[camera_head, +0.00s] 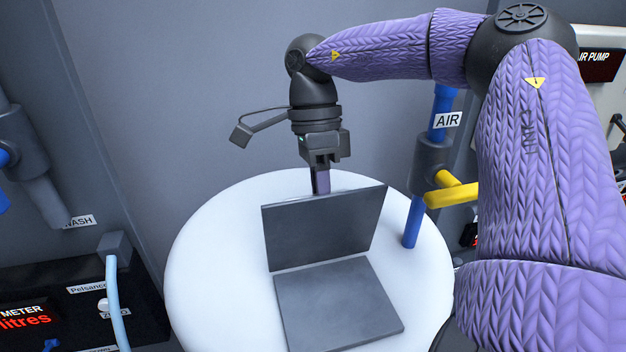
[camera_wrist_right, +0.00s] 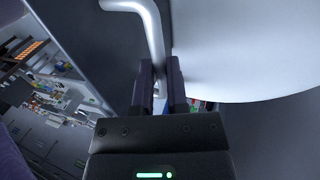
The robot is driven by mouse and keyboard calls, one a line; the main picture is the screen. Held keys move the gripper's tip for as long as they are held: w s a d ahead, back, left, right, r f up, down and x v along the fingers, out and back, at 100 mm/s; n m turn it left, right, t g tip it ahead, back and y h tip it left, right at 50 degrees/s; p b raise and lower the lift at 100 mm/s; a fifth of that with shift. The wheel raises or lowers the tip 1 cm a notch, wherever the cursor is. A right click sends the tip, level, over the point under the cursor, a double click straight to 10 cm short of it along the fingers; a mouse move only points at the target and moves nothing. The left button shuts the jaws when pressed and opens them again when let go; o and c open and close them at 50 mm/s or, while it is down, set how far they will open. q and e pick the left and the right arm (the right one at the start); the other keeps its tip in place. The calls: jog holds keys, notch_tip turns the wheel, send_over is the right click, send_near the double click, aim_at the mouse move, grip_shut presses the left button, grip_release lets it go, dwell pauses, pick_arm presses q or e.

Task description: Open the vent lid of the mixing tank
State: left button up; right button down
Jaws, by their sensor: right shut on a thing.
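The mixing tank (camera_head: 205,240) has a round white top. On it the dark grey square vent lid (camera_head: 325,228) stands raised, tilted up from its hinge edge, with a flat grey square (camera_head: 338,305) in front of it. My right gripper (camera_head: 320,185) points down just behind the raised lid, and its fingertips are partly hidden by it. In the right wrist view my right gripper (camera_wrist_right: 170,82) is shut on a bent light-grey handle (camera_wrist_right: 151,28). The handle is hidden behind the lid in the head view. My left gripper is not in view.
A blue air pipe (camera_head: 414,222) with a yellow valve handle (camera_head: 452,194) stands at the tank's right edge. A meter box (camera_head: 70,305) with a pale blue hose (camera_head: 112,300) is at the lower left. A grey wall (camera_head: 180,80) rises behind the tank.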

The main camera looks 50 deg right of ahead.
jog(key=shift+w+d+f+g+y+p, duration=0.25)
jog(key=shift+w+d+f+g+y, duration=0.15)
jog(key=shift+w+g, duration=0.3)
jog(key=shift+w+d+f+g+y+p, duration=0.2)
jog(key=shift+w+d+f+g+y, duration=0.1)
jog(key=shift+w+d+g+y, duration=0.25)
jog(key=shift+w+a, duration=0.1)
jog(key=c, duration=0.6)
grip_release()
jog(key=shift+r, duration=0.1)
jog(key=shift+c, duration=0.2)
